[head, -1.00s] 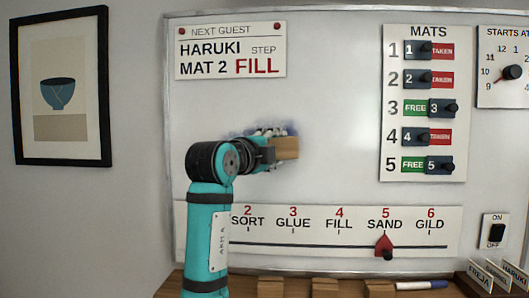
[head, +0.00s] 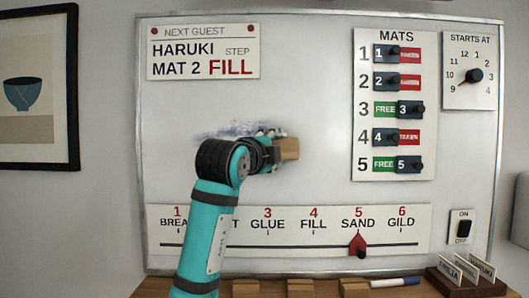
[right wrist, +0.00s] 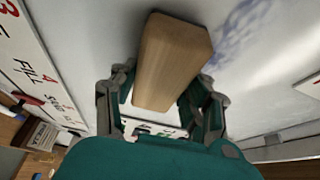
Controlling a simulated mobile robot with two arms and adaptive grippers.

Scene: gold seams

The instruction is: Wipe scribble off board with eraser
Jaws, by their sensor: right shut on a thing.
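My right gripper (head: 274,147) is shut on a wooden eraser block (head: 289,149), in front of the middle of the whiteboard (head: 320,60). In the right wrist view the eraser (right wrist: 172,65) sits between the two fingers, by the board's surface. I cannot tell for sure whether its far face touches the board. A smudged blue-grey scribble (head: 225,130) shows left of and behind the gripper, partly hidden by it. The scribble also shows in the right wrist view (right wrist: 240,32), beside the eraser. My left gripper is not in view.
A guest sign (head: 203,52) is at upper left, a mats panel (head: 394,105) at right and a step slider panel (head: 290,230) below. A dial (head: 474,76) and switch (head: 463,228) are farther right. A shelf holds a marker (head: 395,282) and name cards (head: 466,270).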

